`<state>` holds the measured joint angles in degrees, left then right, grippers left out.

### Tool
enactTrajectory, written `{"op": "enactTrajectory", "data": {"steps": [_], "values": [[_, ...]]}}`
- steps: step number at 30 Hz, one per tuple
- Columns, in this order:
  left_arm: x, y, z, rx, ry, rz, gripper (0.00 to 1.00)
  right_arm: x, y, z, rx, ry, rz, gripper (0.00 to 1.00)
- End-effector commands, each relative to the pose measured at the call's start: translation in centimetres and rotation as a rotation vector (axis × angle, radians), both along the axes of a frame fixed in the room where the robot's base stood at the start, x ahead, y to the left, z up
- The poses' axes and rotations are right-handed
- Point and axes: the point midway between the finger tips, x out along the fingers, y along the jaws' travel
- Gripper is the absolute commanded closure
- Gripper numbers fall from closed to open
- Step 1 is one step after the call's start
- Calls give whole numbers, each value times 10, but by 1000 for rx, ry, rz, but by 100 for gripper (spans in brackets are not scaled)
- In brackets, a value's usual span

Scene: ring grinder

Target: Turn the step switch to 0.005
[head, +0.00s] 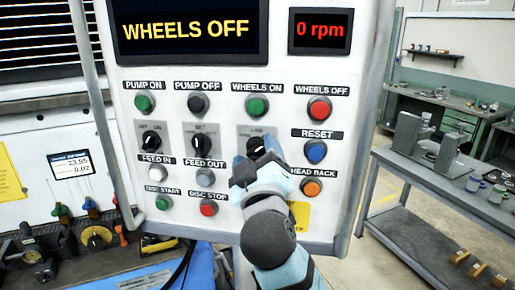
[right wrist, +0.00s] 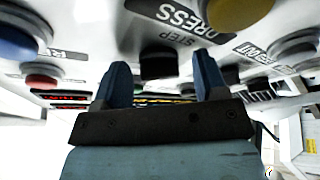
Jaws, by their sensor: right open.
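The step switch (head: 255,146) is the rightmost of three dark rotary knobs on the white control panel, partly hidden behind my right gripper. My right gripper (head: 256,163) is right in front of it, with its fingers pointing at the panel. In the right wrist view the dark knob (right wrist: 158,66) shows between the two blue fingers of the open gripper (right wrist: 160,75), with gaps on both sides. The STEP label shows upside down beside the knob. The knob's setting cannot be read. My left gripper is not in view.
Push buttons surround the switch: a green wheels-on button (head: 257,107) above, a blue reset button (head: 316,151) to the right, and a red disc-stop button (head: 208,208) lower left. The display (head: 188,31) reads WHEELS OFF. A grey cart (head: 445,185) stands at right.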

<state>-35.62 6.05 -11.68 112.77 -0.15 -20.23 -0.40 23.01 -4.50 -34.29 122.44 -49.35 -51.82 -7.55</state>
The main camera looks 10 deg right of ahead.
Motion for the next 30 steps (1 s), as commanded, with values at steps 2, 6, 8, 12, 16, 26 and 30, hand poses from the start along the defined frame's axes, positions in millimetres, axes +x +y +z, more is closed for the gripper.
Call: {"op": "enactTrajectory", "data": {"steps": [2, 6, 8, 12, 16, 26, 30], "values": [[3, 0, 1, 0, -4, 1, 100, -1, 0, 0, 0, 0, 0, 34], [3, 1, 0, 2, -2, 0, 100, -1, 0, 0, 0, 0, 0, 34], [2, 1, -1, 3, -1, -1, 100, -1, 0, 0, 0, 0, 0, 34], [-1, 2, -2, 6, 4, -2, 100, -1, 0, 0, 0, 0, 0, 62], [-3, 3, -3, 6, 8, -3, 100, -1, 0, 0, 0, 0, 0, 83], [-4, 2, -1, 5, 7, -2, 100, 0, -1, 1, -46, 13, -1, 83], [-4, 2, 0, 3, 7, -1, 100, -1, -1, 2, -118, 33, -1, 83]]}}
